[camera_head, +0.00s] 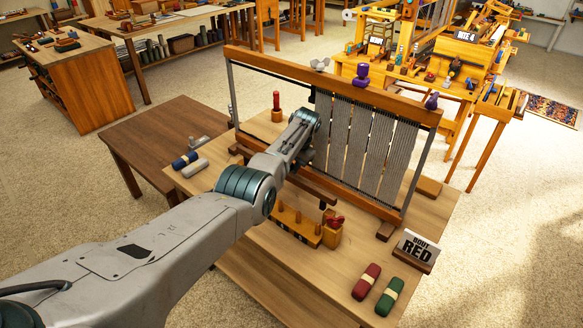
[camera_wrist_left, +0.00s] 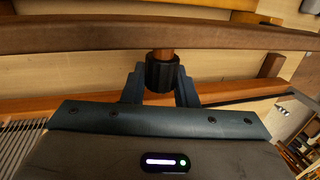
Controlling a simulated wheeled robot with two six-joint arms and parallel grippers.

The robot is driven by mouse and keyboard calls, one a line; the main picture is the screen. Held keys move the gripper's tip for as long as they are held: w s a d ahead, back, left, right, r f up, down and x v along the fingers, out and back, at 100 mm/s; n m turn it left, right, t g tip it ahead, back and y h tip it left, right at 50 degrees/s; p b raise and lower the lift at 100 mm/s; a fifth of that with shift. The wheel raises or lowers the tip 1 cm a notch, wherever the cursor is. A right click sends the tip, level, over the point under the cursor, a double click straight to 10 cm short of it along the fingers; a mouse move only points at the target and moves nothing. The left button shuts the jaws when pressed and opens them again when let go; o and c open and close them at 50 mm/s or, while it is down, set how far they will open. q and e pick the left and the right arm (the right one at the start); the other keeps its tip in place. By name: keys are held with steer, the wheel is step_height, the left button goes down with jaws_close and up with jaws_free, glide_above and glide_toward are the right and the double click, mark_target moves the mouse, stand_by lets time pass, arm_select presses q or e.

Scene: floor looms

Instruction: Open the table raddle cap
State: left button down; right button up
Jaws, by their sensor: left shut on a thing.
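A table loom frame (camera_head: 232,100) with grey warp strips (camera_head: 338,135) stands on the light wood table. A dark brown bar (camera_head: 316,190) runs low in front of the warp, partly hidden by my arm. A long brown bar also crosses the left wrist view (camera_wrist_left: 90,40); I cannot tell whether it is the raddle cap. My left gripper (camera_wrist_left: 162,82) is shut on a black ribbed knob (camera_wrist_left: 162,72) with a brown wooden stem, beside this bar. In the head view the left gripper (camera_head: 307,150) is beside the warp, its fingertips mostly hidden. My right gripper is not in view.
A peg rack (camera_head: 285,218), a small box with red items (camera_head: 332,234), a "BOUT RED" sign (camera_head: 416,247) and red (camera_head: 366,281) and green (camera_head: 390,296) rolls lie on the near side. Blue and grey rolls lie at left. The front right table is partly clear.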

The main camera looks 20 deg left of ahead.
arm_select(q)
steer(key=shift+f, duration=0.15)
steer(key=c, duration=1.2)
jaws_free()
steer(key=shift+o, duration=0.2)
steer(key=v, duration=1.1)
steer(key=shift+b, duration=0.3)
steer(key=shift+w+f, duration=0.1)
